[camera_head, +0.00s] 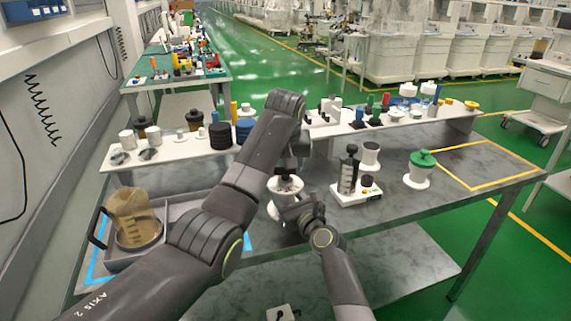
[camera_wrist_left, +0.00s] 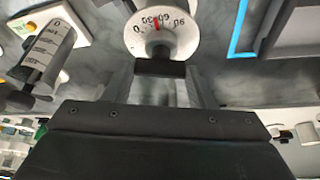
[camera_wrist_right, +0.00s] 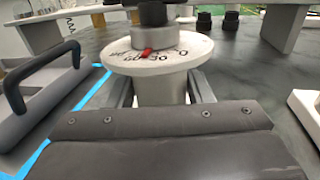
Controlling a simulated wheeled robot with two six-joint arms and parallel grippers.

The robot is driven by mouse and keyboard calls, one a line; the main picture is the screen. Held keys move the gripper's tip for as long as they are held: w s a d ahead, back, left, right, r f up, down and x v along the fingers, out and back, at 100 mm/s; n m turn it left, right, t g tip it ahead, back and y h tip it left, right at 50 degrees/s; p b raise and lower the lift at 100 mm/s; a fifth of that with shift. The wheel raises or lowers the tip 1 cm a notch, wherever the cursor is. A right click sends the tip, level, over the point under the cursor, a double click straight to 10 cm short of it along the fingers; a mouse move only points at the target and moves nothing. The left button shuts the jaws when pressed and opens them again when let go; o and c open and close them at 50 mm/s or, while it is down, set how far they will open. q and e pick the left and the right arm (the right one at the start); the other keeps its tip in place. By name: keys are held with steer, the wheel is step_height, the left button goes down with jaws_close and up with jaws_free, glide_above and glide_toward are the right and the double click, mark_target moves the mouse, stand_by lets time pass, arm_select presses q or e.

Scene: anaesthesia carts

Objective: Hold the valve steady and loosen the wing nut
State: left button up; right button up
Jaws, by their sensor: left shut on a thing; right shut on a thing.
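The valve (camera_head: 284,185) is a white body with a wide round dial, standing on the grey table at the centre of the head view. Its dial (camera_wrist_right: 175,50) carries black numbers and a red pointer. A dark wing nut (camera_wrist_left: 160,68) sits on top of the valve. My left gripper (camera_head: 290,168) comes from above and is shut on the wing nut; its fingers flank it in the left wrist view. My right gripper (camera_head: 290,208) is shut on the white body (camera_wrist_right: 160,91) below the dial. My arms partly hide the valve in the head view.
A grey tray (camera_head: 172,212) with a brown jug (camera_head: 133,217) stands at left. A dark cylinder on a white base (camera_head: 357,192) and a green-topped white valve (camera_head: 420,170) stand at right. A raised white shelf (camera_head: 180,146) with several parts runs behind. An orange-outlined area at far right is clear.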

arm_select(q)
steer(key=shift+m, duration=0.5)
arm_select(e)
steer(key=shift+s+f, duration=0.1)
steer(key=shift+f, duration=0.25)
arm_select(q)
steer(key=o, duration=1)
steer(key=v, duration=0.7)
steer(key=shift+s+a+r, duration=0.15)
steer(key=shift+a+r, duration=0.05)
steer(key=shift+r, duration=0.1)
